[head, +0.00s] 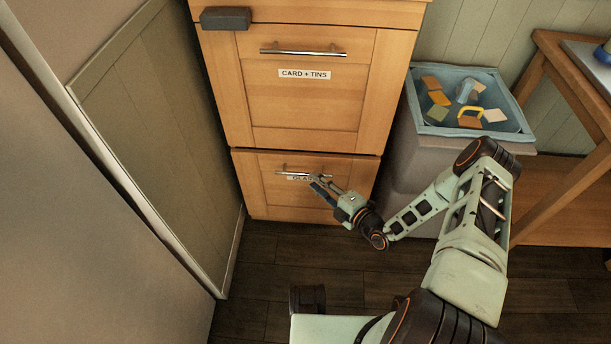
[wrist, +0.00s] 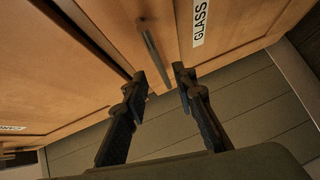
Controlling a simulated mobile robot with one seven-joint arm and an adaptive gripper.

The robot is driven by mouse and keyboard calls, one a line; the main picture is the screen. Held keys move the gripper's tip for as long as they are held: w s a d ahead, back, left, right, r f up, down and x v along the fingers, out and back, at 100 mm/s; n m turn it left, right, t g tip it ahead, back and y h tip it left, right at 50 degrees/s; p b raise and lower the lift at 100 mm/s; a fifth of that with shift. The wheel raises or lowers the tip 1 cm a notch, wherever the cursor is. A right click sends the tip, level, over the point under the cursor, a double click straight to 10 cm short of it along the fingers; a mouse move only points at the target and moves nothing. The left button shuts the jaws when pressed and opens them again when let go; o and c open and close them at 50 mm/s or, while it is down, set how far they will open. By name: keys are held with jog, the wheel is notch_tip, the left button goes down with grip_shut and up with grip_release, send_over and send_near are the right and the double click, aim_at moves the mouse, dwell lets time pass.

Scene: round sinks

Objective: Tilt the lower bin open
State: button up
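The lower bin (head: 275,203) is a wooden front at the cabinet's foot and looks closed. Its thin metal bar handle (head: 290,173) runs across near the top, above a partly hidden label. In the wrist view the label (wrist: 200,22) reads GLASS. My gripper (head: 318,186) is just in front of the handle's right part. In the wrist view my gripper (wrist: 162,78) is open, with its two dark fingers apart. The handle (wrist: 153,55) shows between the fingertips there, with a gap on the right. I cannot tell whether a finger touches it.
The upper front, labelled CARD + TINS (head: 304,74), is closed above. A grey bin with a blue rim (head: 527,133) and loose items stands right of the cabinet. A wooden table (head: 541,75) is further right. A panelled wall (head: 160,125) is left.

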aim_at(305, 174)
jog(key=b+x, duration=0.1)
jog(key=x, duration=0.5)
jog(key=shift+c, duration=0.4)
grip_shut()
